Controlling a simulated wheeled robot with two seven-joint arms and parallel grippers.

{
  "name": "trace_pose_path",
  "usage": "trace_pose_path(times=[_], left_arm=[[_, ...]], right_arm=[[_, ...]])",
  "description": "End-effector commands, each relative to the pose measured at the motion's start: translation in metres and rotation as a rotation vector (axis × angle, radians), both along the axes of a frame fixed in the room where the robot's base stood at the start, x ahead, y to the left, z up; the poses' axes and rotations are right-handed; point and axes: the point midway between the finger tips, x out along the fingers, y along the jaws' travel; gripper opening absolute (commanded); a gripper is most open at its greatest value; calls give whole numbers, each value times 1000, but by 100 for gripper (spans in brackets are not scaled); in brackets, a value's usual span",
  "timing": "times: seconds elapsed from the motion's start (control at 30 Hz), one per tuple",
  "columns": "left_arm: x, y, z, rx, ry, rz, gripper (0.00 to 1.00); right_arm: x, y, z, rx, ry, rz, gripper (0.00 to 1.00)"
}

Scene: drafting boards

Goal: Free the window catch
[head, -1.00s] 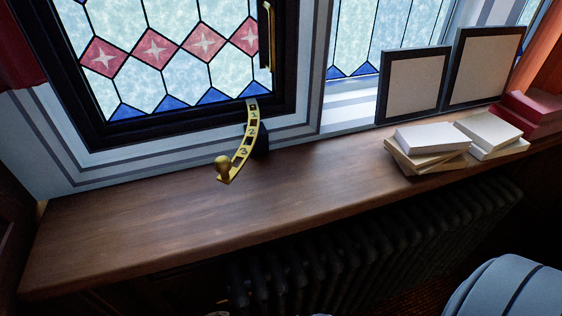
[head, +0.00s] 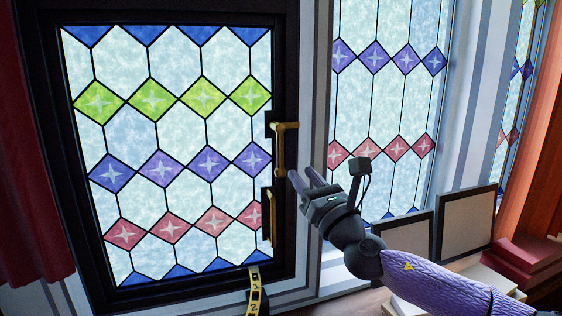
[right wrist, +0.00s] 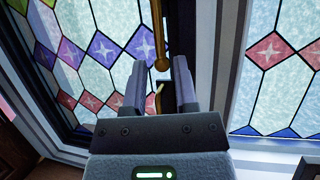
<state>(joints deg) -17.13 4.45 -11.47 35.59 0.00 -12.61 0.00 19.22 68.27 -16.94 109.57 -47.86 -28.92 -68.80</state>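The window catch (head: 283,150) is a brass lever on a black plate at the right edge of the leaded window's dark frame (head: 285,100); its arm hangs down. In the right wrist view the catch (right wrist: 159,40) shows just beyond the fingertips, its rounded lower end near the gap between them. My right gripper (head: 304,176) is open and empty, just right of and below the catch's lower end. In the right wrist view its two fingers (right wrist: 160,78) stand apart. Whether they touch the catch I cannot tell. My left gripper is not in view.
A brass pull handle (head: 268,218) sits on the frame below the catch. A numbered brass stay (head: 254,290) is at the window's bottom. A red curtain (head: 30,180) hangs at left.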

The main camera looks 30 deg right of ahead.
Motion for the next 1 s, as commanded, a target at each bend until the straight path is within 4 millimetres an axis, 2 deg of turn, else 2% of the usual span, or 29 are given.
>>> trace_pose_path(times=[0.03,0.17,0.3,0.4,0.6,0.83,1.0], left_arm=[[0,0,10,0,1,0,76],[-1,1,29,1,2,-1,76],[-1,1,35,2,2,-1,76],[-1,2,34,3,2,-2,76],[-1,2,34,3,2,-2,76],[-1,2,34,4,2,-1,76],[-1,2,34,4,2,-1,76]], right_arm=[[8,0,9,8,-2,0,36],[38,0,23,13,-3,2,36],[63,0,29,13,0,4,36],[74,-2,32,13,-1,3,36],[84,-2,34,12,3,5,36],[84,-2,34,12,3,5,36],[84,-2,34,13,2,5,0]])
